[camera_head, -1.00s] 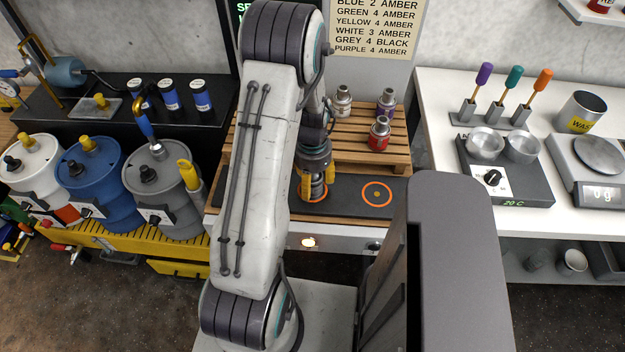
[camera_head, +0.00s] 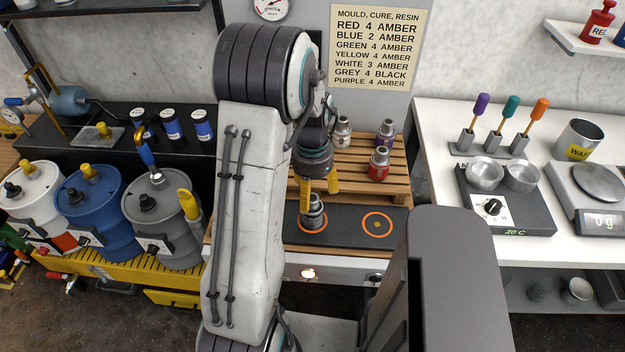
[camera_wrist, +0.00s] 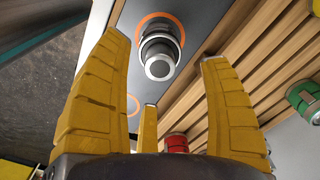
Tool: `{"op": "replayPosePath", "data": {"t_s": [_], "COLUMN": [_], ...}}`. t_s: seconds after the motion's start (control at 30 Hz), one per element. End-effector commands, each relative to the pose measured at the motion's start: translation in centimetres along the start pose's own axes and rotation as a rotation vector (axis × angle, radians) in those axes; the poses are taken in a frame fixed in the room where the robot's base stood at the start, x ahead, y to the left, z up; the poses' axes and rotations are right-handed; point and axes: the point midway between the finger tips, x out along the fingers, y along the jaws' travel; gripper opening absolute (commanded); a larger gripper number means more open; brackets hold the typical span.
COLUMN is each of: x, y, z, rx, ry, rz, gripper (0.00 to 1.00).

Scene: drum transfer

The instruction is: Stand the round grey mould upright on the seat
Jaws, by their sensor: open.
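The round grey mould (camera_head: 313,214) stands upright on the dark seat strip (camera_head: 346,227), within the left orange ring. In the wrist view the mould (camera_wrist: 159,60) shows end-on, with the orange ring (camera_wrist: 172,20) around its base. My gripper (camera_head: 319,187) is open and empty above the mould, its yellow fingers spread and clear of it. The right orange ring (camera_head: 378,224) on the strip is empty.
A slatted wooden rack behind the strip holds a red mould (camera_head: 379,164), a purple-banded one (camera_head: 386,133) and a pale one (camera_head: 342,131). A green one (camera_wrist: 304,98) shows in the wrist view. Drums (camera_head: 163,215) stand left; a white bench (camera_head: 445,130) stands right.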

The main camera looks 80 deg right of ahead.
Motion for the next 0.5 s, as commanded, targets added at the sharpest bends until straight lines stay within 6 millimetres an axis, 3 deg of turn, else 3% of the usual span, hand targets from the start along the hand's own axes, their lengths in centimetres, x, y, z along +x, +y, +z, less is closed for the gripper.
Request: {"op": "replayPosePath", "data": {"t_s": [0.2,0.5], "x": [-2.7,-4.1], "y": [0.0,0.0], "z": [-0.1,0.0], "rx": [0.0,0.0], "ry": [0.002,-0.001], "rz": [-0.001,0.001], "gripper": [0.71,0.71]}}
